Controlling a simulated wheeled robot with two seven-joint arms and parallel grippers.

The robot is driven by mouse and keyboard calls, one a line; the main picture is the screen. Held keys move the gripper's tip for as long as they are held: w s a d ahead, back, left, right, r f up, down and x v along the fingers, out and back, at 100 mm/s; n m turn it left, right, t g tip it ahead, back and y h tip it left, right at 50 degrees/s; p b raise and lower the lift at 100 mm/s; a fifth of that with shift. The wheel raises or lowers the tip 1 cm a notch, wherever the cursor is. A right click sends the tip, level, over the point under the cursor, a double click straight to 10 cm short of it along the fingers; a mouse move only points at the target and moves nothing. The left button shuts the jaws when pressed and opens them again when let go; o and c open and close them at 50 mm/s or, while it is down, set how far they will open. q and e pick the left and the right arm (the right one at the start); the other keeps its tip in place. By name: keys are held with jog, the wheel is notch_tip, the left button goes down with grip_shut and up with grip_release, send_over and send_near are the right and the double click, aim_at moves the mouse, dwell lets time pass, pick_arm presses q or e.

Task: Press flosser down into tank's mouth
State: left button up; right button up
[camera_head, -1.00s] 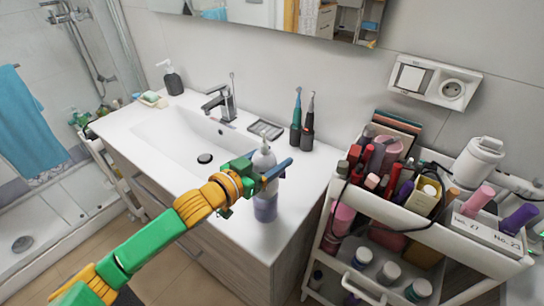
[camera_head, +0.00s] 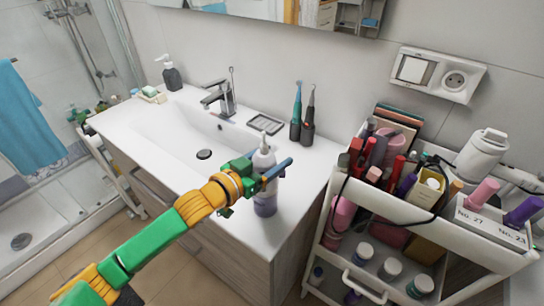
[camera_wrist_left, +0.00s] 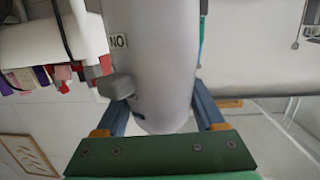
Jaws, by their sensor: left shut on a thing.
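The flosser (camera_head: 263,160) is a pale, whitish upright body with a narrow top, above the front right part of the washbasin counter. My left gripper (camera_head: 272,178) is shut around it. Below the fingers is the purple-grey tank (camera_head: 265,204), standing on the counter near its front edge. The flosser looks upright and in line above the tank, but the gripper hides the joint, so I cannot tell how deep it sits. In the left wrist view the flosser (camera_wrist_left: 155,60) fills the middle between the two blue fingers, with a grey knob and a "NO" label. My right gripper is not in view.
Two electric toothbrushes (camera_head: 302,120) and a soap dish (camera_head: 266,124) stand behind on the counter. The basin (camera_head: 170,140) with its tap (camera_head: 220,98) is to the left. A crowded cosmetics cart (camera_head: 420,215) stands close on the right.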

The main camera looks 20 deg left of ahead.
aim_at(256, 170)
pick_arm(q)
jog(key=shift+f, duration=0.15)
jog(key=o, duration=1.5)
jog(key=shift+c, duration=0.2)
jog(key=b+v, duration=0.2)
jog(key=v, duration=0.4)
jog(key=shift+s+a+f, duration=0.1)
jog(key=shift+s+a, duration=0.05)
jog(key=shift+s, duration=0.4)
